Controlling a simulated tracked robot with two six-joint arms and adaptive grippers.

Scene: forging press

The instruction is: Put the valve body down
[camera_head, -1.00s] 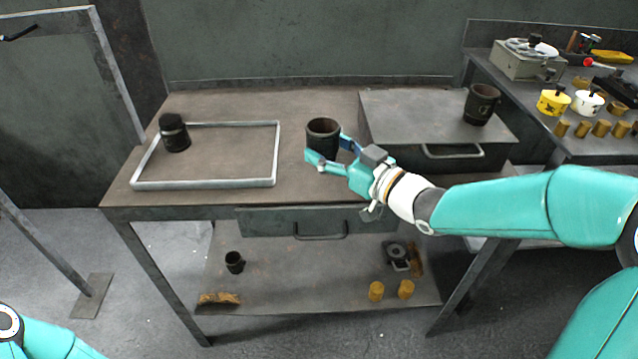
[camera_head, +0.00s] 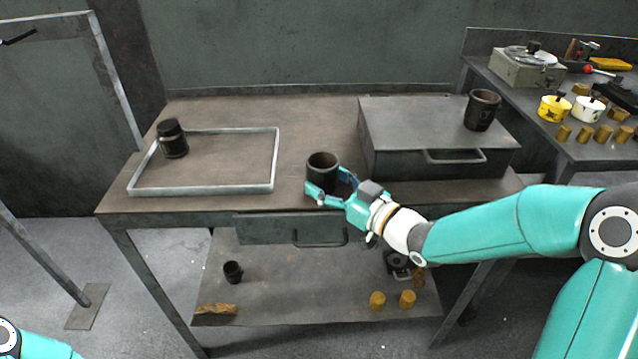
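The valve body appears to be the dark, open-topped cylinder (camera_head: 322,169) near the front middle of the table, upright. My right gripper (camera_head: 330,193) is around its lower part, with a teal finger at its front left and another at its right, shut on it. Whether its base touches the tabletop is hard to tell, as the fingers partly hide it. My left gripper is out of view; only a bit of my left arm shows at the lower left.
A metal-rimmed tray (camera_head: 203,190) on the table's left holds a dark cylindrical part (camera_head: 172,139). A grey drawer box (camera_head: 423,130) at the right carries a dark cup (camera_head: 481,110). The tabletop (camera_head: 292,135) between them is clear.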

